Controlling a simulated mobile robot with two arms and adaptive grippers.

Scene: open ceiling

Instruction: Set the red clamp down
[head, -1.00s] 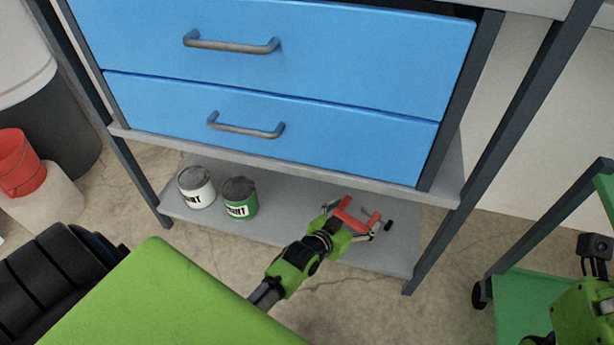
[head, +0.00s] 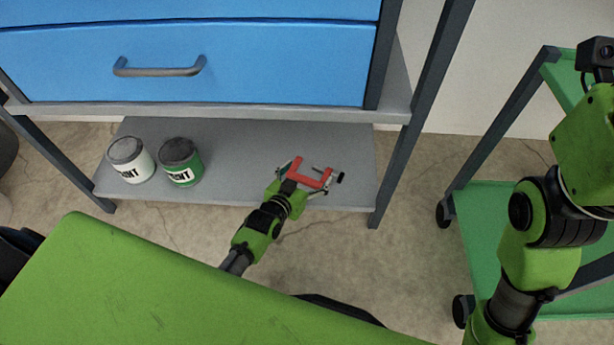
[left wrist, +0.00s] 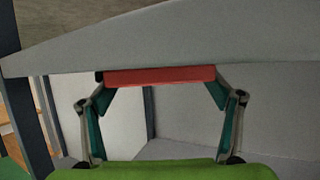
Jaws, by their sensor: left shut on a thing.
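The red clamp (head: 309,183) is at the front right of the grey lower shelf (head: 240,150) in the head view. My left gripper (head: 302,182) is shut on it. In the left wrist view the clamp (left wrist: 160,77) shows as a red bar between the two fingertips of the left gripper (left wrist: 160,84), close to a grey surface. I cannot tell whether the clamp touches the shelf. My right arm shows at the right of the head view, but its gripper fingers are not visible.
A white paint can (head: 131,162) and a green paint can (head: 181,163) stand at the shelf's left. Blue drawers (head: 190,65) hang above. A dark table leg (head: 392,170) stands right of the clamp. A green cart (head: 490,215) is at the right. The shelf's middle is clear.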

